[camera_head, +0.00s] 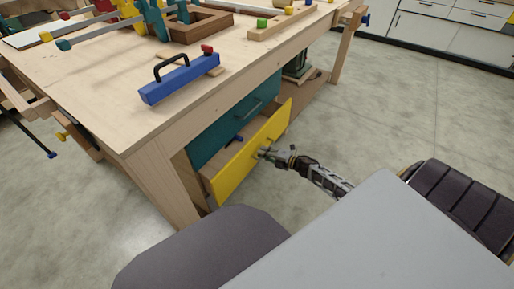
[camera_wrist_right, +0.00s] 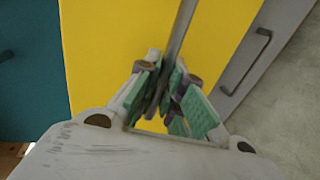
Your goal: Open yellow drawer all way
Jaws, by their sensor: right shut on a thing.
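The yellow drawer (camera_head: 250,155) is under the wooden workbench and stands partly out, with its open top and inside showing in the head view. My right gripper (camera_head: 264,153) is at its front face. In the right wrist view the yellow front (camera_wrist_right: 105,50) fills the middle. There my right gripper (camera_wrist_right: 163,92) has its green-padded fingers shut on the drawer's metal bar handle (camera_wrist_right: 182,25). A small blue thing (camera_head: 238,139) lies inside the drawer. My left gripper is not in view.
A closed teal drawer (camera_head: 235,118) sits just above the yellow one. The workbench top (camera_head: 100,90) carries a blue tool (camera_head: 180,80), clamps and wooden pieces. The floor (camera_head: 380,110) in front of the drawer is clear apart from my arm.

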